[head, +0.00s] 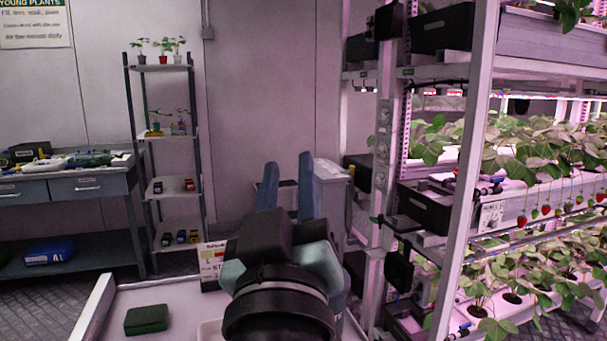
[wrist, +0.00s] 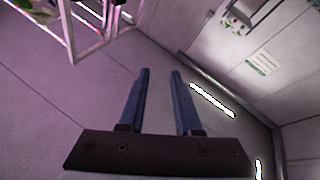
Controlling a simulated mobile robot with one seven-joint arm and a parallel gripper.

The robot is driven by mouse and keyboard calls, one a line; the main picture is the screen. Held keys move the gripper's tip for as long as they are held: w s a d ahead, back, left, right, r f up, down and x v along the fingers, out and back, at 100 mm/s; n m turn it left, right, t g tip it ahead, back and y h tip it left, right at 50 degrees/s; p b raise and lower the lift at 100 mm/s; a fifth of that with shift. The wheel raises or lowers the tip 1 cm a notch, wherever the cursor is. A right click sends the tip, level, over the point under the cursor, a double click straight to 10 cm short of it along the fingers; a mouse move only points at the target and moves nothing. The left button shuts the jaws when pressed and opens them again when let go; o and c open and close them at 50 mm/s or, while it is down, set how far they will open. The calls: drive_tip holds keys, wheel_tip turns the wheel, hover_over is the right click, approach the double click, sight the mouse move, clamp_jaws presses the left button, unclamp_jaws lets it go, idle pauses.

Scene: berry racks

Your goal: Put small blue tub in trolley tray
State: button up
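My gripper (head: 288,172) is raised over the trolley tray (head: 104,293), its two blue fingers apart and empty. In the wrist view my gripper (wrist: 160,76) is also open with nothing between the fingers. The white trolley tray is in the foreground, partly hidden by my arm. A small blue tub-like item (head: 166,239) sits on the lowest visible shelf of the narrow rack. Another small bluish item (head: 158,187) sits one shelf higher. Both are too small to tell which is the tub, and both are far from my gripper.
A green box (head: 146,320) lies in the tray. The narrow rack (head: 137,160) holds potted plants and small coloured items. A workbench (head: 80,187) stands at the left. Tall strawberry racks (head: 463,170) fill the right side, close to my arm. Floor shows between bench and tray.

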drive_tip(key=s+d+r+m+t, duration=0.1)
drive_tip(key=s+r+m+t, duration=0.2)
drive_tip(key=s+r, duration=0.7)
drive_tip(key=shift+s+d+r+m+t, duration=0.25)
drive_tip(key=shift+s+r+m+t, duration=0.15)
drive_tip(key=shift+t, duration=0.6)
drive_tip(key=shift+r, duration=0.15)
